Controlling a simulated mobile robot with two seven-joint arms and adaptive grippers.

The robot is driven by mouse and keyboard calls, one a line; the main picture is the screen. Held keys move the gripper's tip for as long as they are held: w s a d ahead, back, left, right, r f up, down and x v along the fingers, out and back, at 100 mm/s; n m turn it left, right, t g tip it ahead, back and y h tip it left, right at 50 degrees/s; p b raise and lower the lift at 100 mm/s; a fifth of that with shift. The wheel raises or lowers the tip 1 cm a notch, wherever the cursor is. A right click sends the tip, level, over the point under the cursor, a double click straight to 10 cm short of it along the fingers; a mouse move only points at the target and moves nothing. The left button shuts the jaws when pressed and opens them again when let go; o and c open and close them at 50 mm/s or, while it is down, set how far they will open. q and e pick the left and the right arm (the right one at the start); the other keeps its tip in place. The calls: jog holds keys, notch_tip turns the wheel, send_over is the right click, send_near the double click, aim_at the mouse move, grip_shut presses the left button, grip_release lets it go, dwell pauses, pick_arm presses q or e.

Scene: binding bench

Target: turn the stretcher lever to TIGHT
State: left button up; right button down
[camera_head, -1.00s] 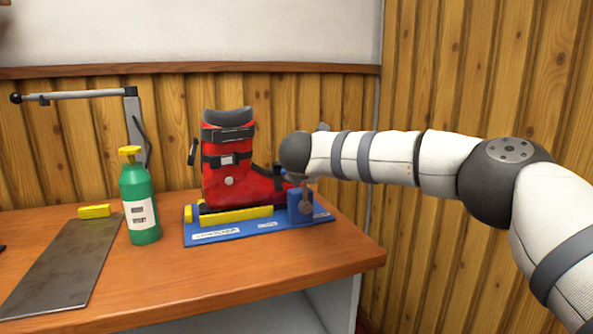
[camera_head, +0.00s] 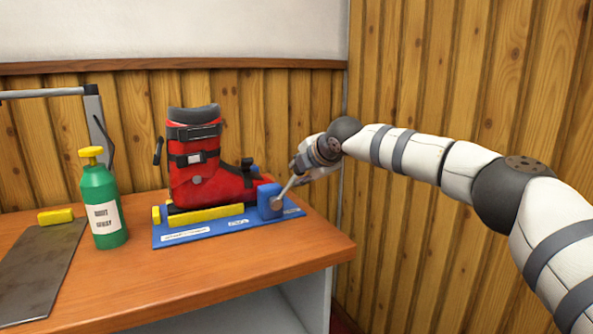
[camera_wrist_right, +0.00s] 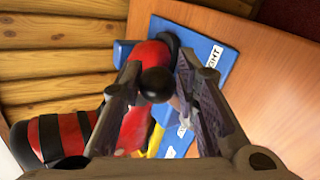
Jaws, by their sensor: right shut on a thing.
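The stretcher lever (camera_head: 286,190) is a thin grey rod on the blue block (camera_head: 269,201) at the right end of the blue stretcher base (camera_head: 209,230). It leans up and to the right. My right gripper (camera_head: 299,174) is at its upper end. In the right wrist view, the lever's round black knob (camera_wrist_right: 156,85) sits between the fingers, which are shut on it. A red ski boot (camera_head: 197,160) stands on the base. A white label ending in "GHT" (camera_wrist_right: 214,57) shows on the base in the wrist view. My left gripper is out of view.
A metal plate (camera_head: 40,265) and a yellow block (camera_head: 56,216) lie farther left. A grey arm fixture (camera_head: 95,117) rises behind. The wooden bench (camera_head: 230,275) is clear in front; a plank wall stands close behind my right arm.

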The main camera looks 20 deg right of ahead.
jog(key=shift+f, duration=0.75)
jog(key=c, duration=1.2)
grip_release()
jog(key=shift+r, duration=0.2)
jog(key=shift+d, duration=0.15)
jog(key=shift+s+r, duration=0.1)
jog(key=shift+r, duration=0.05)
jog(key=v, duration=1.1)
jog(key=shift+s+r, duration=0.2)
jog(key=shift+s, duration=0.1)
